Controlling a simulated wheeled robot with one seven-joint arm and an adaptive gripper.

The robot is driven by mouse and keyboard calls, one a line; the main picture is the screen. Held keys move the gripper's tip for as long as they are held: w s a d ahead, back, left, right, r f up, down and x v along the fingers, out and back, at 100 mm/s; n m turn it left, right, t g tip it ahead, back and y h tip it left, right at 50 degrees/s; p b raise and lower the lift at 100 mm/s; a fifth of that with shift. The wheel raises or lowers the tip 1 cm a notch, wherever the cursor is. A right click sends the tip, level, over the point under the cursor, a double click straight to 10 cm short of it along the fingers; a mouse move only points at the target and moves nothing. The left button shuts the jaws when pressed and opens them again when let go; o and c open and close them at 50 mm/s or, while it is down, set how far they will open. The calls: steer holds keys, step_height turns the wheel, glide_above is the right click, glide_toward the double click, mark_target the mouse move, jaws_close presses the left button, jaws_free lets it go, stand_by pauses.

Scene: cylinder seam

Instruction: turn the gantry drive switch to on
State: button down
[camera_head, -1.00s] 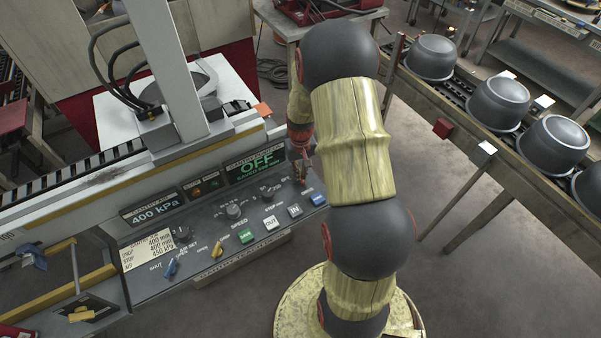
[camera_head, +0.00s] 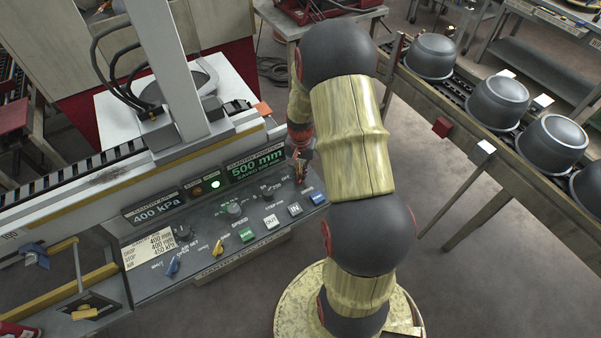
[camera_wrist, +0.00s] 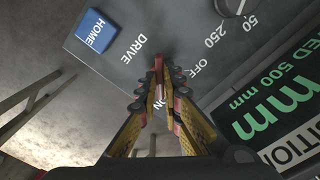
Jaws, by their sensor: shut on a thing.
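The gantry control panel (camera_head: 150,275) has a row of switches and buttons below its displays. The drive switch is a small red lever (camera_wrist: 158,63) between my fingertips in the wrist view, near the printed words DRIVE, OFF and ON. My gripper (camera_wrist: 160,78) is shut on this lever, and the fingers hide most of it. In the head view my gripper (camera_head: 301,172) is small at the panel's right end. The gantry display (camera_head: 256,165) reads 500 mm in green; it also shows in the wrist view (camera_wrist: 265,115).
A blue HOME button (camera_wrist: 96,31) is close beside the lever, and a black knob (camera_wrist: 232,6) is on the other side. The air display (camera_head: 155,212) reads 400 kPa. A conveyor with several grey pots (camera_head: 497,103) stands at the right.

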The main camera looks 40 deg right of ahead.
stand_by(0.3)
steer(key=c, duration=2)
jaws_free()
steer(key=shift+o, duration=0.2)
steer(key=shift+r, duration=0.1)
step_height(320, 180, up, 12)
